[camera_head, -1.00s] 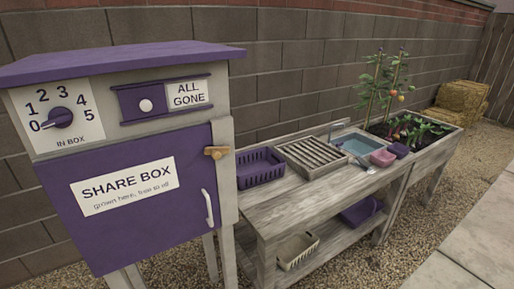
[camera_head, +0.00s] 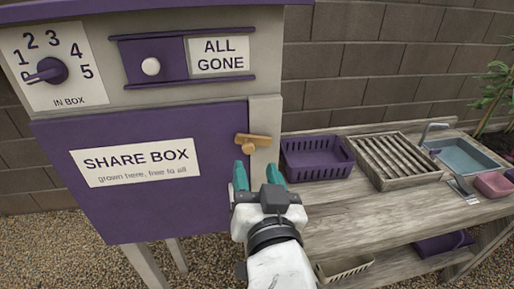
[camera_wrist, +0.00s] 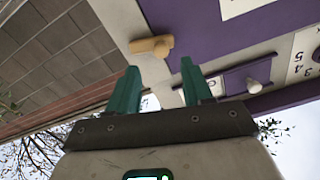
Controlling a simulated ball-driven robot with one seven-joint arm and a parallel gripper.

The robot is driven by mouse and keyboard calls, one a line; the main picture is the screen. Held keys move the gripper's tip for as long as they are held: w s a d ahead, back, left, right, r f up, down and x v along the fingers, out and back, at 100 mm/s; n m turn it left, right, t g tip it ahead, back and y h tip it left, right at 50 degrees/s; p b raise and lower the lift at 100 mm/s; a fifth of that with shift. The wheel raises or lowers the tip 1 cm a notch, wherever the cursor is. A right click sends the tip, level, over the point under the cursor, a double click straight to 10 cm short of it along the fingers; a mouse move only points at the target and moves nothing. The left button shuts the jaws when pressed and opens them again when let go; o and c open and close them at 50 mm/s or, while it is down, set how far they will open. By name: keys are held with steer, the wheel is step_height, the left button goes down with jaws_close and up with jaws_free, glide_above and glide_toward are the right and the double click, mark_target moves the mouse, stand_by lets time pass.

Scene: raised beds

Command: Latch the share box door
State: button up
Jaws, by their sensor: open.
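The purple share box door (camera_head: 120,210) is closed flush in its pale frame, with a white SHARE BOX label. A small wooden turn latch (camera_head: 253,140) sits at the door's upper right edge. It lies roughly level across the frame post, its left end reaching the door's edge. In the wrist view the latch (camera_wrist: 151,46) is just beyond and to the left between the teal fingers. My gripper (camera_head: 259,178) is open and empty, just below the latch and apart from it; it also shows in the wrist view (camera_wrist: 160,88). My gripper and arm hide the door handle.
Above the door are a number dial (camera_head: 52,70) and an ALL GONE slider (camera_head: 152,66). To the right stands a wooden bench (camera_head: 350,215) with a purple basket (camera_head: 316,157), a slatted rack (camera_head: 392,158) and a blue basin (camera_head: 462,156). A block wall is behind.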

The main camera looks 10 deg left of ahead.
mark_target(249, 151)
steer(key=p+x, duration=0.1)
steer(key=x, duration=0.5)
steer(key=shift+w+a+f, duration=0.1)
steer(key=shift+w, duration=0.05)
steer(key=shift+c, duration=0.5)
